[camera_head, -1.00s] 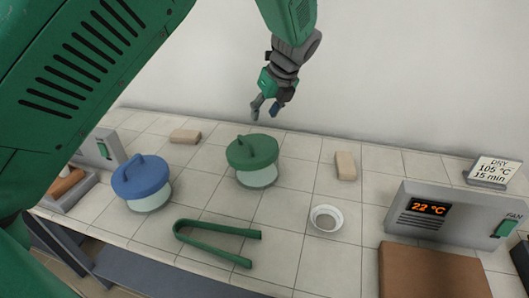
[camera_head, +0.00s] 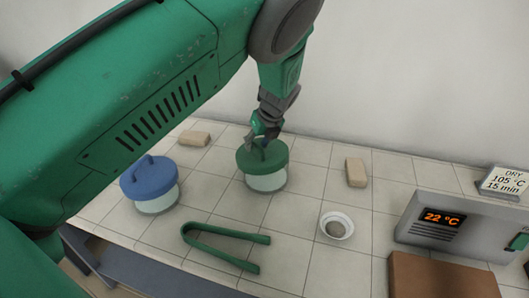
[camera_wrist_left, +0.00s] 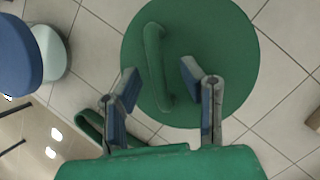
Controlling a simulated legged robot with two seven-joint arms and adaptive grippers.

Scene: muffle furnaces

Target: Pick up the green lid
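The green lid (camera_head: 270,157) sits on a glass jar (camera_head: 266,182) on the tiled bench. In the left wrist view the lid (camera_wrist_left: 215,60) is a large green disc with a raised bar handle (camera_wrist_left: 156,65). My left gripper (camera_head: 258,138) is over the lid at its handle. In the wrist view the left gripper (camera_wrist_left: 158,76) is open, with a finger on each side of the handle's lower part. Gaps show between the fingers and the handle. My right gripper does not show.
A blue-lidded jar (camera_head: 149,179) stands to the left. Green tongs (camera_head: 226,246) lie in front. A white dish (camera_head: 337,226), a beige block (camera_head: 356,172) and a furnace (camera_head: 440,225) reading 22 °C are to the right. Another block (camera_head: 194,138) lies behind left.

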